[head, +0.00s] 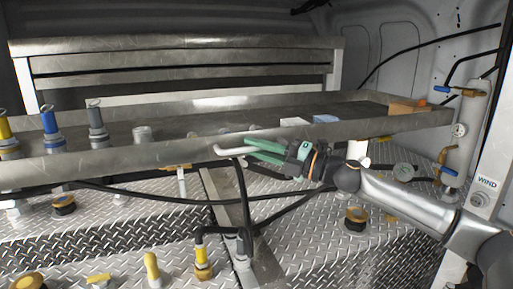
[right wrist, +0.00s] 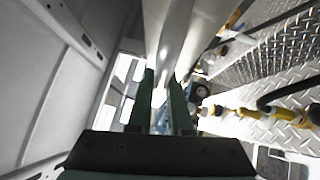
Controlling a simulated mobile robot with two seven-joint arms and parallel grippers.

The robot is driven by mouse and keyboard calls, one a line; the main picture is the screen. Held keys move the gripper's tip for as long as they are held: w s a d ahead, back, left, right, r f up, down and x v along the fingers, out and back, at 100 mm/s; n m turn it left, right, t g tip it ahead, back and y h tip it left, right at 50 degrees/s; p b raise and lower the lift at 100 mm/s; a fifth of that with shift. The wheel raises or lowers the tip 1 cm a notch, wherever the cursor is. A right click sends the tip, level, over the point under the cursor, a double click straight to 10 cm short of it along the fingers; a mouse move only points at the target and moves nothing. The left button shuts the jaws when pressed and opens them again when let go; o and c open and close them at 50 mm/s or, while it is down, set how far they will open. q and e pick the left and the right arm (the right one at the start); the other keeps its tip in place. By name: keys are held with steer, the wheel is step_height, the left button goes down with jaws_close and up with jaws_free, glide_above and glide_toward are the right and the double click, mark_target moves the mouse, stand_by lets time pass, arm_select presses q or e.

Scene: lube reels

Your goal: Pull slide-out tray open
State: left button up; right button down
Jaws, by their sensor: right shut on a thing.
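The slide-out tray (head: 90,160) is a long, shallow metal tray that spans the middle of the head view, with a raised rim and a grey floor. A pale handle (head: 228,151) shows at its front wall near the middle. My right gripper (head: 250,147), with green fingers, is at this handle and shut on it. In the right wrist view, the fingers (right wrist: 163,85) stand on both sides of a bright metal bar. The gripper hides part of the handle and the front wall. My left gripper is not in view.
Yellow, blue and grey capped fittings (head: 50,130) stand at the tray's left end. A metal cabinet (head: 180,62) is behind. Below lies diamond-plate flooring (head: 130,235) with yellow fittings and black hoses (head: 150,199).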

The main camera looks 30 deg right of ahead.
steer(key=shift+a, duration=0.1)
stand_by(0.3)
steer(key=c, duration=0.8)
jaws_free()
steer(key=shift+c, duration=0.2)
